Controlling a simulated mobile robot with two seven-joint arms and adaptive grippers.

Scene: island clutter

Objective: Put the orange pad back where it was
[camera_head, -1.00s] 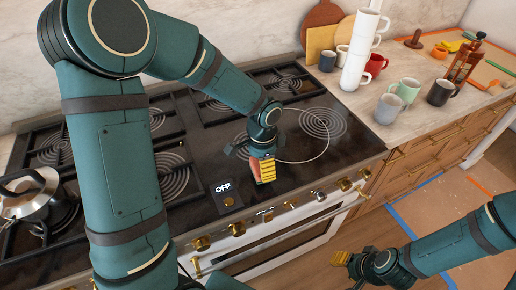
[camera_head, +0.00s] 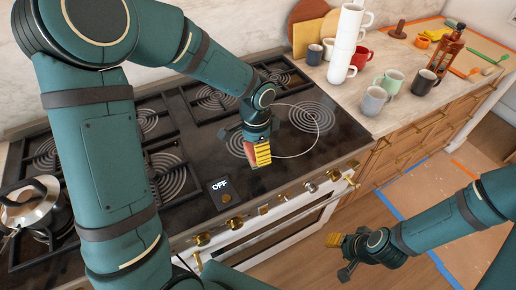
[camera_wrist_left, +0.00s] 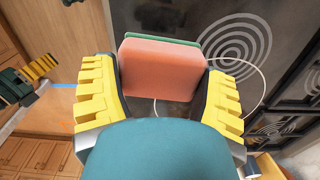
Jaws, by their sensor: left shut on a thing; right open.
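The orange pad (camera_wrist_left: 160,70) is a salmon-orange block with a green layer on its far side, seen in the left wrist view. My left gripper (camera_wrist_left: 158,92) is shut on it, a yellow finger on each side. In the head view my left gripper (camera_head: 258,153) holds the pad low over the front of the stovetop, and little of the pad shows past the fingers. I cannot tell whether the pad touches the stove. My right gripper (camera_head: 340,256) is open and empty, in front of the stove and cabinets at the lower right.
The black stovetop (camera_head: 205,160) has coil burners, grates and front knobs. A kettle (camera_head: 32,205) stands at its left. On the counter to the right are stacked white mugs (camera_head: 345,45), several loose mugs, cutting boards (camera_head: 310,35) and a brown bottle (camera_head: 445,50).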

